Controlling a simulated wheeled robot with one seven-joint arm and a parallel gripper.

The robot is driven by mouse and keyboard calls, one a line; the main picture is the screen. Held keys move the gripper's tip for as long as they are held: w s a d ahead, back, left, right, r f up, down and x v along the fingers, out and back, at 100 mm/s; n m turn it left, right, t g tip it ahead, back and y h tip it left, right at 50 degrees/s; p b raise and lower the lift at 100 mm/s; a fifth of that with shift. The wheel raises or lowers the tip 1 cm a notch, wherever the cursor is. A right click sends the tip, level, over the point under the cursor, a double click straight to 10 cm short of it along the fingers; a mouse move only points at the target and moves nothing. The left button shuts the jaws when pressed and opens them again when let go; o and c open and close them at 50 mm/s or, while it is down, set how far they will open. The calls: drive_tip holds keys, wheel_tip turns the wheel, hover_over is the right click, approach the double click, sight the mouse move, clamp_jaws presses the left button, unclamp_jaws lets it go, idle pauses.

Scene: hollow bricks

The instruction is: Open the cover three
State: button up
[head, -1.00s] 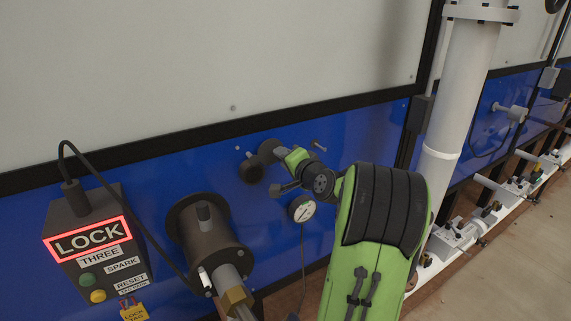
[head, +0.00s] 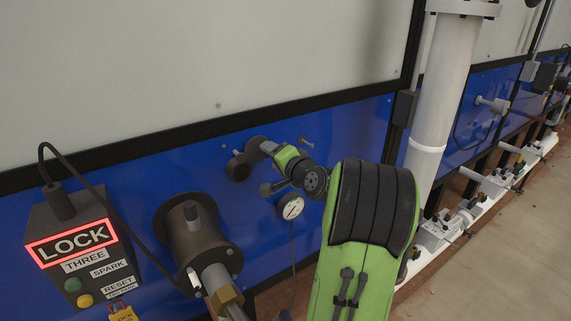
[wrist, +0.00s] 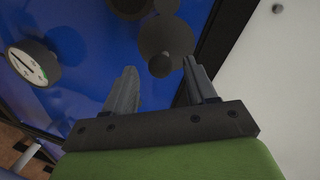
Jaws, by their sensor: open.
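The cover is most likely the dark round piece (head: 238,168) on the blue wall, right of the burner body; another dark round part (head: 257,144) sits just above it. In the wrist view I see a dark grey disc (wrist: 178,36) with a small round knob (wrist: 160,66). My gripper (head: 267,147) is close to these parts, on their right. In the wrist view its two fingers (wrist: 159,70) are apart, with the knob appearing between their tips. I cannot tell whether they touch it. Nothing is held.
A box marked LOCK and THREE (head: 85,265) with a red-lit frame stands at lower left. A dark burner body (head: 196,238) with a pipe and cable is beside it. A gauge (head: 290,207) hangs just below my gripper. A thick white pipe (head: 440,95) rises at right.

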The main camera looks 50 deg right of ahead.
drive_tip(key=b+v, duration=0.2)
drive_tip(key=v, duration=1.2)
drive_tip(key=shift+s, duration=0.25)
drive_tip(key=shift+a, duration=0.1)
drive_tip(key=w+a+f+n+g+y, duration=0.25)
drive_tip(key=a+n, duration=0.25)
drive_tip(key=a, duration=0.6)
drive_tip(key=w+a+f+n+g+y, duration=0.25)
drive_tip(key=a+f+n, duration=0.2)
drive_tip(key=a, duration=0.65)
drive_tip(key=s+a+f+n+g, duration=0.1)
drive_tip(key=s+a+n+g, duration=0.1)
drive_tip(key=s, duration=0.4)
drive_tip(key=s+a+f+n+g, duration=0.2)
drive_tip(key=s+a+n, duration=0.3)
drive_tip(key=s+a, duration=0.1)
drive_tip(key=shift+s+f, duration=0.35)
drive_tip(key=shift+s, duration=0.5)
